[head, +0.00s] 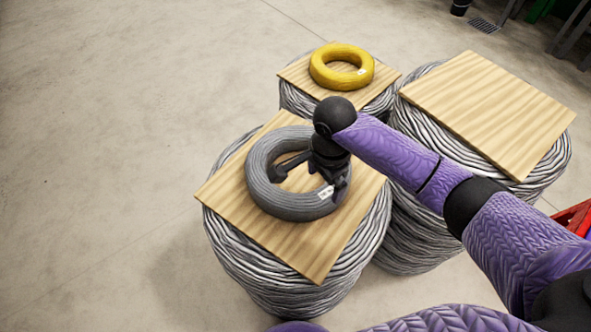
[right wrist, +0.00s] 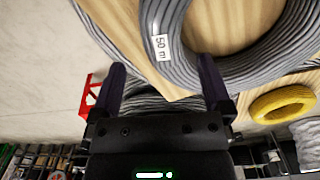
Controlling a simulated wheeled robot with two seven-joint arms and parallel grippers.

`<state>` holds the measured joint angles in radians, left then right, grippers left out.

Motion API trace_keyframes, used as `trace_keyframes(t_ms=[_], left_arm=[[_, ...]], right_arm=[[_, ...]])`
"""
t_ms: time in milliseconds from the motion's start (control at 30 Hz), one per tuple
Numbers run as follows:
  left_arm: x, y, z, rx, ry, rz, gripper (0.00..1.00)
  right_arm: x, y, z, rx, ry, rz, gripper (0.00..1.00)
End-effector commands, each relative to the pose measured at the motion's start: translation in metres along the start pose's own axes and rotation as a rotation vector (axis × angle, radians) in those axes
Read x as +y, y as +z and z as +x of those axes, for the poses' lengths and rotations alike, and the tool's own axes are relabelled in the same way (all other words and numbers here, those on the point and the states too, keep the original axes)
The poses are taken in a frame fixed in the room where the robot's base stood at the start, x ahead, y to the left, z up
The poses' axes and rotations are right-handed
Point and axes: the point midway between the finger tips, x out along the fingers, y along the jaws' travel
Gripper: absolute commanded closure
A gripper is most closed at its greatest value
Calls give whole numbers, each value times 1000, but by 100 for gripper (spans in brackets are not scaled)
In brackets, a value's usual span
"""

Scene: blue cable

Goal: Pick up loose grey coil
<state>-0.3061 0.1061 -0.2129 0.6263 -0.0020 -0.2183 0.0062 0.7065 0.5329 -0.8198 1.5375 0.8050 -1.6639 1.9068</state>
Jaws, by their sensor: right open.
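The loose grey coil (head: 259,182) lies flat on a square wooden board (head: 312,262) on top of the front-left cable stack. A white tag on its front right part reads 50 m in the right wrist view, where the coil (right wrist: 270,62) fills the upper part. My right gripper (head: 310,178) is open and empty, pointing down over the coil's right side. In the head view one finger is over the centre hole and the other near the outer right side. Whether the fingers touch the coil, I cannot tell. My left gripper is not in view.
A yellow coil (head: 322,73) lies on another board-topped stack behind. A taller stack at the right carries a bare wooden board (head: 490,105). A red object (head: 574,217) stands at the right edge. The concrete floor at left is clear.

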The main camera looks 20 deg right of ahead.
Motion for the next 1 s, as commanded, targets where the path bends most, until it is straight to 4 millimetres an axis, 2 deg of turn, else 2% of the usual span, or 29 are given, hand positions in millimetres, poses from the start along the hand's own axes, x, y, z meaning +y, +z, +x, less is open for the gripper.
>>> trace_keyframes(t_ms=[100,267,433,500,667,1000], left_arm=[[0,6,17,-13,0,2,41],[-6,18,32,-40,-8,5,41],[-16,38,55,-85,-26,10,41],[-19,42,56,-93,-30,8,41],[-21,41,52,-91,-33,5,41],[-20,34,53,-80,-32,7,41]], right_arm=[[0,-1,29,0,4,0,0],[-2,-4,54,1,2,1,0],[-6,-8,88,0,3,0,0],[-6,-8,92,1,2,0,0],[-6,-8,88,1,-1,0,0],[-6,-8,88,1,-1,-1,72]])
